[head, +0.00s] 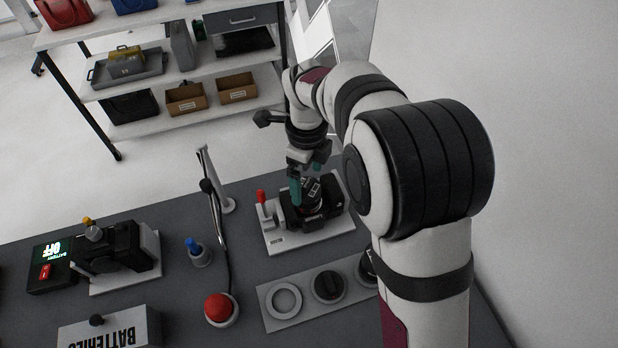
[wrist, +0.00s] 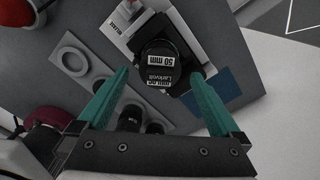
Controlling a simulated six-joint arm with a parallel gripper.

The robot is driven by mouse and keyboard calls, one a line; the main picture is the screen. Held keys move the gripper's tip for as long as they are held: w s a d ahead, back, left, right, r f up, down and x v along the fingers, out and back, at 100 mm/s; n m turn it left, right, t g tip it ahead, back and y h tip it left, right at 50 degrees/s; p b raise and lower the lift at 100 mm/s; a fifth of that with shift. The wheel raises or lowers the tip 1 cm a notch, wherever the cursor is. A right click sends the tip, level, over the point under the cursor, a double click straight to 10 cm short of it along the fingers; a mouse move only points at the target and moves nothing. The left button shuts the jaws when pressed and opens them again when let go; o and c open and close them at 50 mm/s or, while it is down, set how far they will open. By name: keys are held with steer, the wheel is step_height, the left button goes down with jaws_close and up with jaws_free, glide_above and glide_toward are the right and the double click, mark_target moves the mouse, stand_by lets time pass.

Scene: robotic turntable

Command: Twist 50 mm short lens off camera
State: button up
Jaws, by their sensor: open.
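The black camera (head: 325,203) sits on a white mounting plate (head: 283,241) with its lens end up. The black lens (wrist: 159,67) shows in the wrist view with a white label reading 50 mm, and it is on the camera. My gripper (wrist: 158,74) is open, its two teal fingers on either side of the lens in the picture. In the head view my gripper (head: 306,183) points down over the camera. I cannot tell whether either finger touches the lens or how deep they reach.
A red-topped lever (head: 262,197) stands left of the camera. A grey lens tray (head: 307,307) in front has an empty ring and black round pieces, one partly behind my arm. A red button (head: 219,308), blue knob (head: 194,246) and thin post (head: 209,175) stand to the left.

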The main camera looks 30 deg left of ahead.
steer(key=shift+f, duration=1.4)
jaws_close()
steer(key=n, duration=0.3)
steer(key=shift+n, duration=1.7)
steer(key=shift+n, duration=1)
